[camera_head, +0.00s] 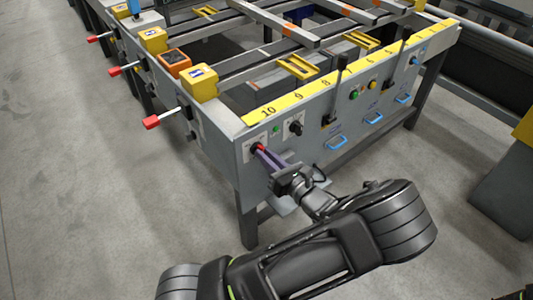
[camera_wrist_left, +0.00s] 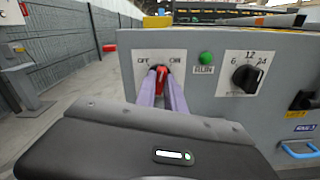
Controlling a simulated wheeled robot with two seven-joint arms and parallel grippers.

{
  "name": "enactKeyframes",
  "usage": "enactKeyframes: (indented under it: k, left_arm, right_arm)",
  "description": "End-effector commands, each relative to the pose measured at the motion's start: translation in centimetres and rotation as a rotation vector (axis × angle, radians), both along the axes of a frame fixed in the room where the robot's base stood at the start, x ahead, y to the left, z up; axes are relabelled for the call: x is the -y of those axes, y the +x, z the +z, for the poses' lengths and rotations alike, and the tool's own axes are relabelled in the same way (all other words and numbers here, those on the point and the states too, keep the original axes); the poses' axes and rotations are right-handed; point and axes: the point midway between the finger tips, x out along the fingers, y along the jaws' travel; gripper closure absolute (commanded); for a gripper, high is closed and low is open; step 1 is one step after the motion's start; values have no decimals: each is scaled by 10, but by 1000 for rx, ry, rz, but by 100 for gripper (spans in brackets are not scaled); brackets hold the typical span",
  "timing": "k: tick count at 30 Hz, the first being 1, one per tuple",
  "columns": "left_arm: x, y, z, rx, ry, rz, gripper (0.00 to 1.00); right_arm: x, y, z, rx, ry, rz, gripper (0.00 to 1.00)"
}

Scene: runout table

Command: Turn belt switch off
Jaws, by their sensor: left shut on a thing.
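The red belt switch (camera_wrist_left: 163,82) sits on a white plate marked OFF at the left and ON at the right, on the grey table's end panel. It also shows small in the head view (camera_head: 259,147). My left gripper (camera_wrist_left: 161,76) has its two purple fingers on either side of the red knob and is shut on it. In the head view my left gripper (camera_head: 261,152) reaches the panel's left end. The fingers partly hide the knob, so I cannot tell its exact angle. My right gripper is not in view.
A green RUN light (camera_wrist_left: 206,58) and a black dial (camera_wrist_left: 247,77) sit right of the switch. Blue handles (camera_head: 336,142) and upright black levers (camera_head: 337,85) are farther right. Red-tipped levers (camera_head: 152,122) stick out along the left side. Floor at the left is clear.

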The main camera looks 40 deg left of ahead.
Motion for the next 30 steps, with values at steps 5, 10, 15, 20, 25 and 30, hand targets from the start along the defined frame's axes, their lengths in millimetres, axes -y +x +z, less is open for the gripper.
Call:
enactKeyframes:
  k: [5,10,15,20,25,30]
  left_arm:
    - [0,-1,0,157,-51,0,100]
    - [0,-1,-1,311,-97,0,100]
    - [0,-2,-1,466,-144,0,100]
    - [0,-3,-2,611,-187,0,100]
    - [0,-3,-3,755,-230,0,100]
    - [-1,-4,-3,871,-265,1,100]
  right_arm:
    - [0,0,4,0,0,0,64]
    - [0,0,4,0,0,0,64]
    - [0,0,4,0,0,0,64]
    - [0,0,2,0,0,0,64]
    - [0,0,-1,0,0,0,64]
    - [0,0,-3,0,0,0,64]
